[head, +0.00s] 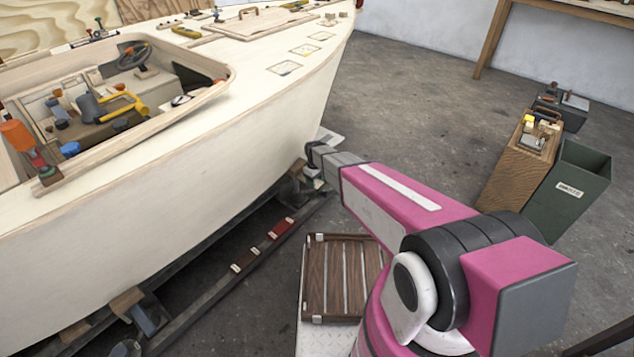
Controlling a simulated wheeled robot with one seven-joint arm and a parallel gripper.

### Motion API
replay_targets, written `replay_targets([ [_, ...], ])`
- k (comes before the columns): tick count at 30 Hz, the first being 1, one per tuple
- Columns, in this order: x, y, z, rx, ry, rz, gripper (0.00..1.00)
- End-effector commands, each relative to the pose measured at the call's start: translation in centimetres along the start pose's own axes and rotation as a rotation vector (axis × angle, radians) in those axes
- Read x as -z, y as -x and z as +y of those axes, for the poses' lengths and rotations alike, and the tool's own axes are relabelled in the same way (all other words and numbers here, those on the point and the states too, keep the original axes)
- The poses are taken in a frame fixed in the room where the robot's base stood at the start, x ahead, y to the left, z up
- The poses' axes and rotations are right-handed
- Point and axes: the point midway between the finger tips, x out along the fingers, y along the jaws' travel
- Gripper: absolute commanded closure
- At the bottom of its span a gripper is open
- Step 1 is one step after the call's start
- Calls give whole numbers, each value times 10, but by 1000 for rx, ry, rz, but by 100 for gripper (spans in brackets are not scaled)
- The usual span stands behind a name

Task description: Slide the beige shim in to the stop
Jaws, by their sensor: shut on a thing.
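My arm reaches from the lower right to the underside of the cream plywood hull (235,140). My gripper (318,172) is at the far end of the arm, low beside the hull near a wooden support block (296,170). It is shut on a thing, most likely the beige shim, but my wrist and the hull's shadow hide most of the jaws. I cannot make out the shim's outline, the slot or the stop in the head view. Whether the shim touches the stop cannot be told.
A dark cradle rail (205,290) runs below the hull, with a brown pad (245,260) and a red pad (281,229) on it. A slatted wooden panel (342,278) lies near my base. The floor between is clear.

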Motion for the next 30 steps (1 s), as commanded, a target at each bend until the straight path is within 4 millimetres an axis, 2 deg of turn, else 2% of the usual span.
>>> replay_targets([
  [30,44,0,0,0,0,0,69],
])
